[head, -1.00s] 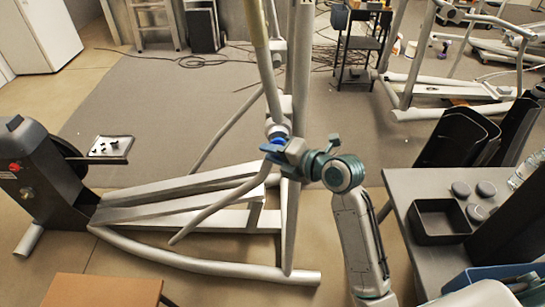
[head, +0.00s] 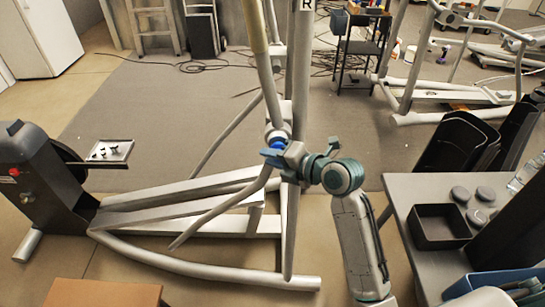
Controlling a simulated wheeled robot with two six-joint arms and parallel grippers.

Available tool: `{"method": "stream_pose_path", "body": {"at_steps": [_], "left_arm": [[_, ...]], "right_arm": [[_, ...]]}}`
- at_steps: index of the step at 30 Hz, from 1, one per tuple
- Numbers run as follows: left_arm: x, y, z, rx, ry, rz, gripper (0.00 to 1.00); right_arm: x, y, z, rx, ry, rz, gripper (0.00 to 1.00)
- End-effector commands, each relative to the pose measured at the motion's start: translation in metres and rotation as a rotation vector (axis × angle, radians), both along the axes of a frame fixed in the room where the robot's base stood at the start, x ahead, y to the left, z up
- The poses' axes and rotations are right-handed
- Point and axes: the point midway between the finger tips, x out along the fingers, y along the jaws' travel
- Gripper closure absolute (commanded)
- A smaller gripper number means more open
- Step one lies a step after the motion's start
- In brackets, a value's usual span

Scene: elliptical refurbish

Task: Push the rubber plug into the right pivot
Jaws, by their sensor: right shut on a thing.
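The right pivot (head: 280,128) is a pale joint with a bright blue ring, low on the upright part of the grey elliptical trainer, below a post marked R. My right gripper (head: 273,153) is at the near side of this pivot, with its blue-grey fingers right by the blue ring. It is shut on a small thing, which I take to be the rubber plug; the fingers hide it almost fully. I cannot tell whether the plug touches or sits in the pivot. My left gripper is not in view.
A grey table (head: 405,188) at the right carries a black tray (head: 438,240) and several dark round discs (head: 461,194). Black shells (head: 452,140) stand behind it. A small tray (head: 109,151) with dark parts is at the left. The floor mat is mostly clear.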

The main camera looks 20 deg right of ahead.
Motion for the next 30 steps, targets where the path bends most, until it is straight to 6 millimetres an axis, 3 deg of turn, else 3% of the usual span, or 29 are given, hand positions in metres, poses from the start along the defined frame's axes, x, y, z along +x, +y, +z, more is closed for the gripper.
{"method": "stream_pose_path", "body": {"at_steps": [30], "left_arm": [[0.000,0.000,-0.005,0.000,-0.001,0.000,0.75]], "right_arm": [[0.010,-0.003,0.000,-0.005,0.002,0.001,1.00]]}}
